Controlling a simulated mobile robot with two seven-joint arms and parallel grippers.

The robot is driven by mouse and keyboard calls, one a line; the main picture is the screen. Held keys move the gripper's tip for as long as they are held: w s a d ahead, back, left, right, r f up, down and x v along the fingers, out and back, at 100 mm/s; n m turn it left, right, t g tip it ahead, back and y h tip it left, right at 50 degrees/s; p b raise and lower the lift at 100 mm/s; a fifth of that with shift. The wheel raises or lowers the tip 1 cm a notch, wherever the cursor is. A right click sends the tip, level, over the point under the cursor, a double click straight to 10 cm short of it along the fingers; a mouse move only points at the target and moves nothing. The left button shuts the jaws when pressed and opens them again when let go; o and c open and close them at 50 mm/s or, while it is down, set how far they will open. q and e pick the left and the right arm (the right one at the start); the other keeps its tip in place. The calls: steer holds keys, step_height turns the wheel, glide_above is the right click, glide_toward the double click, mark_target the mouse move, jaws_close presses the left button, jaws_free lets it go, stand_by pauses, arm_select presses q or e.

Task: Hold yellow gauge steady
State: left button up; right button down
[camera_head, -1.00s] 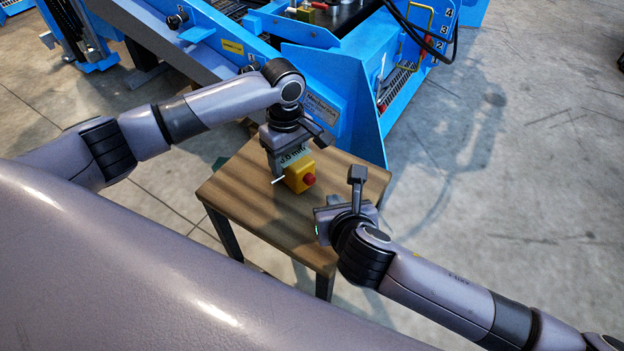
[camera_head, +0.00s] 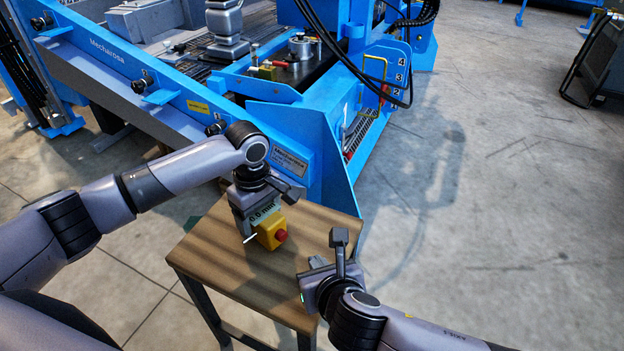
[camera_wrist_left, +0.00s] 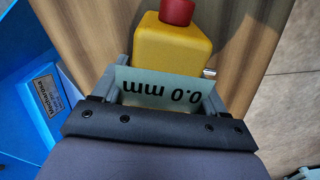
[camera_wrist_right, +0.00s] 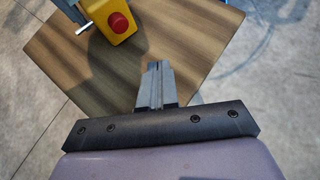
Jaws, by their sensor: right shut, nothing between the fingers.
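The yellow gauge (camera_head: 268,236) is a small yellow box with a red button and a pale display reading 0.0 mm. It is over the wooden table (camera_head: 225,285); I cannot tell if it touches the top. My left gripper (camera_head: 246,222) is above it, with its fingers closed on both sides of the display in the left wrist view (camera_wrist_left: 160,85). The gauge (camera_wrist_left: 172,48) shows beyond the fingers there. My right gripper (camera_head: 340,240) is shut and empty, apart from the gauge, at the table's right side. The right wrist view shows its fingers together (camera_wrist_right: 157,80) and the gauge (camera_wrist_right: 110,18) at top left.
A large blue machine (camera_head: 300,150) stands behind the table, its blue panel close to the table's back edge. Black cables (camera_head: 345,55) hang at its right corner. Open concrete floor (camera_head: 480,220) lies to the right. A dark cabinet (camera_head: 600,60) stands far right.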

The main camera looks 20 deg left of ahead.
arm_select(q)
steer(key=shift+o, duration=0.7)
